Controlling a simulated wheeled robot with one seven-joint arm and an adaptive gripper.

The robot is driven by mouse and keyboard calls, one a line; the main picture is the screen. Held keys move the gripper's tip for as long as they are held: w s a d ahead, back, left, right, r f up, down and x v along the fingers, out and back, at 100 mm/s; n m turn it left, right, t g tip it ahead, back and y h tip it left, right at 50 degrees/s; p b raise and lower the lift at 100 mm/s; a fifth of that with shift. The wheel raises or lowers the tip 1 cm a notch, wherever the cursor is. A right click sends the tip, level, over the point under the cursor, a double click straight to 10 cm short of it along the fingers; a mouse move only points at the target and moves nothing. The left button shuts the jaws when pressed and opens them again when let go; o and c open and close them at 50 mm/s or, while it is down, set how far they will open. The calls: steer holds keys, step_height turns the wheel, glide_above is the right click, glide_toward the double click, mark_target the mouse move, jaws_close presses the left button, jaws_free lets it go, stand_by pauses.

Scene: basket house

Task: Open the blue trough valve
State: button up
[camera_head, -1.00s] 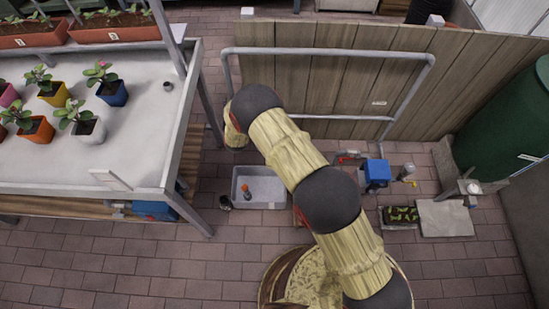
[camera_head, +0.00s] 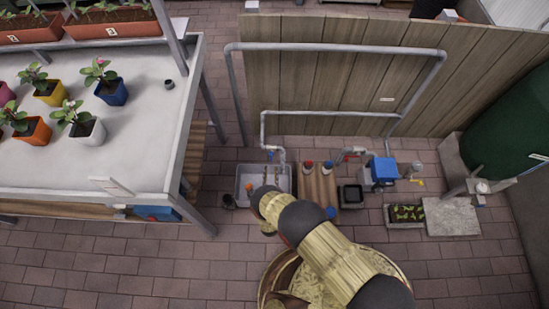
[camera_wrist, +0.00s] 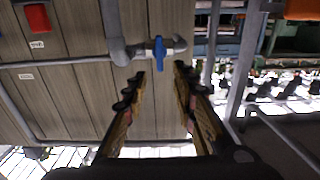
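The blue valve handle (camera_wrist: 159,54) sits on a grey pipe (camera_wrist: 117,45) with a pale fitting in front of the wooden panel in the wrist view. It lies just beyond my gripper (camera_wrist: 159,72), whose two fingers stand apart with an empty gap, roughly in line with the handle. I see no contact between them. In the head view a small blue spot, likely this valve (camera_head: 270,154), shows on the pipe above the grey trough (camera_head: 242,172). My arm reaches over the trough's lower right side and hides part of it. My fingers are not clear in the head view.
Right of the trough, a wooden board (camera_head: 318,188) holds red- and blue-topped items. Beyond it are a dark tray (camera_head: 351,196) and a blue box (camera_head: 384,170) with pipes. The white-topped plant table (camera_head: 130,140) stands left, and the wooden fence (camera_head: 330,90) is behind.

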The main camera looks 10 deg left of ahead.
steer(key=b+x, duration=0.2)
steer(key=x, duration=0.5)
steer(key=shift+w, duration=0.3)
steer(key=c, duration=0.4)
jaws_close()
